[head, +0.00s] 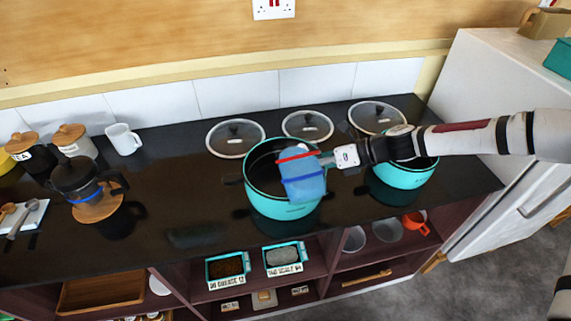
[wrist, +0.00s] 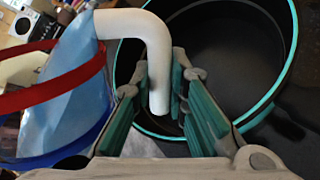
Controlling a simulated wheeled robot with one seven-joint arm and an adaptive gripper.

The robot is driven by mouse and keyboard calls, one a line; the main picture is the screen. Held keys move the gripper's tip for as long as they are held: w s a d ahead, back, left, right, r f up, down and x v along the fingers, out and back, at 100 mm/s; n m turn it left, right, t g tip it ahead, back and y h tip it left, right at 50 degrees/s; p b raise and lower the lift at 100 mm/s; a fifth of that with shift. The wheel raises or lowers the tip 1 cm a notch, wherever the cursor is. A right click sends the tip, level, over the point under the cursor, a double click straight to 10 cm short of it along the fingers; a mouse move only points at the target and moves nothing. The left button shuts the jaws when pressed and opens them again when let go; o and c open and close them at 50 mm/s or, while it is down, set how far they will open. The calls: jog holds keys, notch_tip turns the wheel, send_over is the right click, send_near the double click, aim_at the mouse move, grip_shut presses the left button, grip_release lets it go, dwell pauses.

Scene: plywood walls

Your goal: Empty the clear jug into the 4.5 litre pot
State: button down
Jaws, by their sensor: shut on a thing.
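My gripper (head: 334,158) is shut on the white handle of the clear jug (head: 303,184). The jug looks bluish, with a red band near its top and a blue band lower down. It is held over the left teal pot (head: 270,205), in front of part of its opening, and looks a little tilted. In the wrist view the jug (wrist: 62,90) is at the left, its handle between the fingers (wrist: 160,85), with a dark pot interior beyond. A second teal pot (head: 405,178) stands to the right, partly behind my arm. I cannot read a size on either pot.
Three glass lids (head: 235,138) lie along the back of the black counter (head: 180,190). A dark coffee press (head: 80,183), a white mug (head: 123,139) and canisters stand at the left. Shelves below hold labelled trays (head: 227,269) and cups. The counter between press and left pot is clear.

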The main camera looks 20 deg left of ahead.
jog(key=shift+s+d+f+m+g+h+b, duration=0.15)
jog(key=shift+s+f+m+g+h+b, duration=0.1)
jog(key=shift+f+m+g+h+b, duration=0.15)
dwell(0.6)
jog(key=shift+s+d+r+m+g+h+b, duration=0.25)
jog(key=shift+s+r+m+g+h+b, duration=0.15)
jog(key=shift+b, duration=0.25)
jog(key=shift+s+d+r+m+g+h+b, duration=0.15)
jog(key=shift+d+r+m+g+h+b, duration=0.15)
jog(key=shift+g+h+b, duration=0.25)
dwell(1.8)
jog(key=shift+w+a+f+m+g+h+b, duration=0.35)
jog(key=shift+f+m+g+b, duration=0.1)
jog(key=shift+b, duration=0.5)
dwell(0.6)
jog(key=shift+s+d+r+m+g+h+b, duration=0.15)
jog(key=shift+s+r+m+g+h+b, duration=0.1)
jog(key=shift+r+m+g+h+b, duration=0.25)
dwell(1.0)
jog(key=shift+f+n+t+y+p, duration=0.3)
jog(key=shift+n+t+y+p, duration=0.1)
jog(key=shift+n+y+p, duration=0.15)
jog(key=shift+r+p, duration=0.1)
jog(key=shift+p, duration=0.35)
jog(key=shift+s+d+r+n+t+y+p, duration=0.2)
jog(key=shift+s+r+n+t+y+p, duration=0.25)
jog(key=shift+t+p, duration=0.25)
jog(key=shift+w+a+f, duration=0.2)
jog(key=shift+w+f, duration=0.15)
jog(key=shift+f, duration=0.1)
